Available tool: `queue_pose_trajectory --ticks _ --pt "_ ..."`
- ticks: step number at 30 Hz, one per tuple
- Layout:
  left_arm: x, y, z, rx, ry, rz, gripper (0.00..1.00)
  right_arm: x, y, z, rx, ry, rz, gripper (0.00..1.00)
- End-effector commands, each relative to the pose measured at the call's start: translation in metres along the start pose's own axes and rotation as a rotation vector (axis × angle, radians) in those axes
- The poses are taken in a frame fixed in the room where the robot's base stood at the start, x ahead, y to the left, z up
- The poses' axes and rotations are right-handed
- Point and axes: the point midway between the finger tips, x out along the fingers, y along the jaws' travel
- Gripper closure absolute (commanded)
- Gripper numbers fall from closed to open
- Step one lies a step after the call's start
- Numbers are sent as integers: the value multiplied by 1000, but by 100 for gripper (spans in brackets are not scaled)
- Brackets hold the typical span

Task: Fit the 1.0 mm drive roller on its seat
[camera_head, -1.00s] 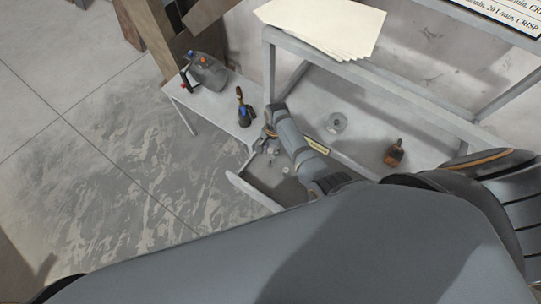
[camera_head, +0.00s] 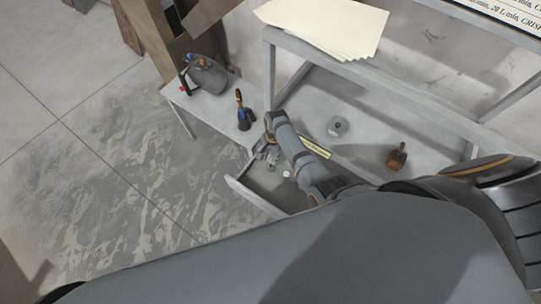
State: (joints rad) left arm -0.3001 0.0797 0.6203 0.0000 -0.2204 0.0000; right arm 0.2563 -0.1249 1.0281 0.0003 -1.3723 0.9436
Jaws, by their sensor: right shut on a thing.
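My right gripper (camera_head: 264,150) is at the far end of my right arm, over the back part of an open drawer (camera_head: 240,190) under the bench. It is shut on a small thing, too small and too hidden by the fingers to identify. A small pale round piece (camera_head: 286,173) lies in the drawer, near the gripper and apart from it. Other small grey pieces near the fingers are hard to tell apart. I cannot tell which is the 1.0 mm drive roller, and I cannot make out its seat. My left gripper is not in view.
A white bench (camera_head: 365,155) holds a clear round spool-like thing (camera_head: 338,126), a brown block-like tool (camera_head: 397,156) and a yellow label (camera_head: 316,147). A dark bottle-like tool (camera_head: 243,118) and a grey bag-like thing (camera_head: 207,76) stand at left. Papers (camera_head: 325,25) lie on the shelf above.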

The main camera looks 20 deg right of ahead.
Motion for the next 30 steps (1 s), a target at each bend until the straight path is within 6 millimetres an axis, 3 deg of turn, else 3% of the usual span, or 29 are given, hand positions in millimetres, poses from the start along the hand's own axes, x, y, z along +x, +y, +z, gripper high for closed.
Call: queue_pose_trajectory --ticks 30 --pt "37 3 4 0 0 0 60 48 0 -7 0 -1 1 100"
